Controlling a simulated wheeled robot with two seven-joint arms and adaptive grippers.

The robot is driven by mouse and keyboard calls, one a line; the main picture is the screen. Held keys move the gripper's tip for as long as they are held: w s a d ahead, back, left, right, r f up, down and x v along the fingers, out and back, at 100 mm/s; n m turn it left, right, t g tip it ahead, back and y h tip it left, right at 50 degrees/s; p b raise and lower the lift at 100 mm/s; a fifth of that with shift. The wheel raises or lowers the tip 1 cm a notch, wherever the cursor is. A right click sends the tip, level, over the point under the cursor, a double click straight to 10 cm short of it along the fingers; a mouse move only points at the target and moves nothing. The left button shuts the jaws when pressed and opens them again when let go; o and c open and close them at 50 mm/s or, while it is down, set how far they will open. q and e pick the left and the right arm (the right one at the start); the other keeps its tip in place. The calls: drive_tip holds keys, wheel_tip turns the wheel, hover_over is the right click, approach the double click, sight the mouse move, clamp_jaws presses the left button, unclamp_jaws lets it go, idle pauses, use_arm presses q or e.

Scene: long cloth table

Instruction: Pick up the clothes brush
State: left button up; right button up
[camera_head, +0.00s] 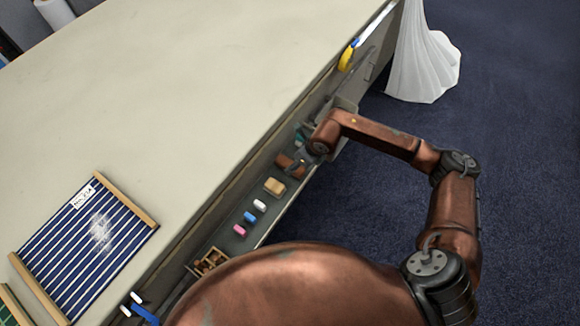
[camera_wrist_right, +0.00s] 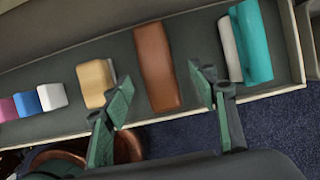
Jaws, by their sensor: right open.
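A brown block-like item (camera_wrist_right: 155,65), which looks like the clothes brush, lies in a long shallow tray (camera_wrist_right: 285,103) in the right wrist view. In the head view my right wrist is over the tray and the fingers are hard to make out. My left gripper is not in view.
In the tray, a tan block (camera_wrist_right: 96,82) and small white (camera_wrist_right: 51,96), blue (camera_wrist_right: 26,103) and pink pieces lie left of the brown item. A teal item (camera_wrist_right: 252,42) lies right. The tabletop (camera_head: 190,80) holds a striped board (camera_head: 70,250); its middle is clear.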

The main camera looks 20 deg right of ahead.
sight(290, 164)
drive_tip(key=x, duration=0.2)
drive_tip(key=b+x, duration=0.1)
drive_tip(key=x, duration=0.2)
drive_tip(key=shift+w+a+r, duration=0.15)
drive_tip(key=shift+a, duration=0.05)
drive_tip(key=shift+r, duration=0.1)
drive_tip(key=shift+f, duration=0.3)
drive_tip(key=shift+c, duration=0.6)
drive_tip(key=c, duration=1.2)
drive_tip(key=shift+r, duration=0.1)
drive_tip(key=shift+c, duration=0.2)
